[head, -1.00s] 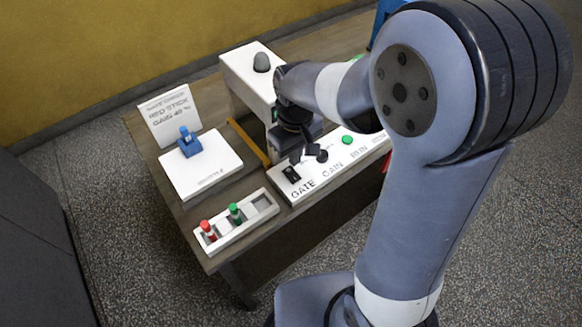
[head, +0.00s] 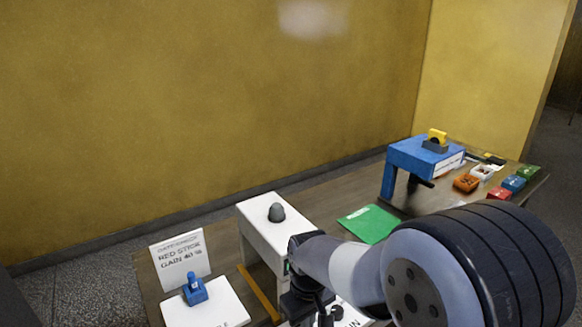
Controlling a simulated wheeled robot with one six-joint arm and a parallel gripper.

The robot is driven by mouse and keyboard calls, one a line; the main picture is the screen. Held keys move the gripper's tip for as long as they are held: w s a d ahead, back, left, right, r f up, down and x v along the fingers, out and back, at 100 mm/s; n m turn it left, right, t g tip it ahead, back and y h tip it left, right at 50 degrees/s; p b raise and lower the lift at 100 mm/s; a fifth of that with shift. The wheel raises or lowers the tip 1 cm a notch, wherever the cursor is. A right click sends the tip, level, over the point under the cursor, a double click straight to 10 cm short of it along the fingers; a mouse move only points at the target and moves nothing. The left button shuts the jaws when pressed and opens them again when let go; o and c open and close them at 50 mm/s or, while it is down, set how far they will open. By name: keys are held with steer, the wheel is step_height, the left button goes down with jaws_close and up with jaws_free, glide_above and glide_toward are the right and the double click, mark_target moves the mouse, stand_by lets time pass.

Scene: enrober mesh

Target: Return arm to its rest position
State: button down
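My gripper (head: 322,306) is at the bottom edge of the head view, pointing down, small and dark. It is over or beside the white lettered control panel (head: 352,318), of which only a strip shows. I cannot tell whether its fingers are open or shut, or whether they touch the panel. My arm reaches in from the lower right, and its large rounded joint covers the right part of the panel and bench.
A white box (head: 262,232) with a grey dome stands behind my gripper. Left are a blue stamp-like piece (head: 195,289) on a white plate (head: 222,306) and a sign (head: 181,262) reading "RED STICK GAIN 40 %".

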steer(key=shift+f+b, duration=0.95)
steer(key=shift+f, duration=0.6)
steer(key=shift+r, duration=0.15)
